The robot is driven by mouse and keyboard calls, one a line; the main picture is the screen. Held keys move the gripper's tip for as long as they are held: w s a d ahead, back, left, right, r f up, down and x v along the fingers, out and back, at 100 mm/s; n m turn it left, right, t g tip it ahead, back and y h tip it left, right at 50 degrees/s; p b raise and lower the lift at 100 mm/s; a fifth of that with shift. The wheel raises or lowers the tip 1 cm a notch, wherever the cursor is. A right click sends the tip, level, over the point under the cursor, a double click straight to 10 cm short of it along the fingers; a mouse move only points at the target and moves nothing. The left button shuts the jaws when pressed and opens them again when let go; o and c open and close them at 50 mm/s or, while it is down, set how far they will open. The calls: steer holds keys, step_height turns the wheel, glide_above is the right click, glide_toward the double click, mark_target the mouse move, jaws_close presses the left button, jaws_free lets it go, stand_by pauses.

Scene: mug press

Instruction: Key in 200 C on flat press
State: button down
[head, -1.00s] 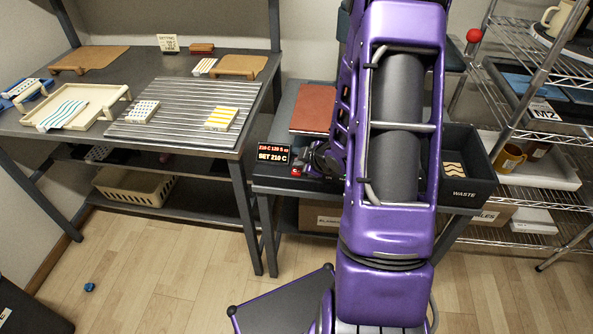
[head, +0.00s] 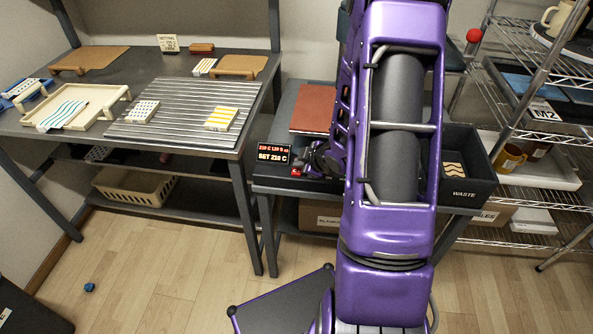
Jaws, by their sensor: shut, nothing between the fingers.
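The flat press has a reddish-brown pad (head: 313,108) and stands on the dark table right of centre. Its small black display (head: 273,154) is at the front left corner. The display shows a red top line that seems to read 210 C with a time, and SET 210 C in white below. A small red part (head: 297,172) shows just right of the display. My gripper (head: 308,162) is shut and empty, low beside the display and close to the red part. My purple arm hides the right side of the press; I cannot tell whether the fingertips touch anything.
On the left, a workbench holds a ribbed metal plate (head: 178,93) with two patterned pieces, and a cream tray (head: 92,97). A red ball (head: 474,36) shows by the shelf.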

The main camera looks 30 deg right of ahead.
mark_target(300, 173)
steer(key=shift+f, duration=0.1)
stand_by(0.3)
steer(key=shift+f, duration=0.35)
steer(key=shift+f, duration=0.45)
stand_by(0.7)
steer(key=shift+r, duration=0.15)
steer(key=shift+r+p, duration=0.65)
steer(key=shift+r, duration=0.05)
steer(key=shift+r, duration=0.1)
step_height(300, 173, up, 5)
steer(key=p, duration=0.4)
stand_by(1.6)
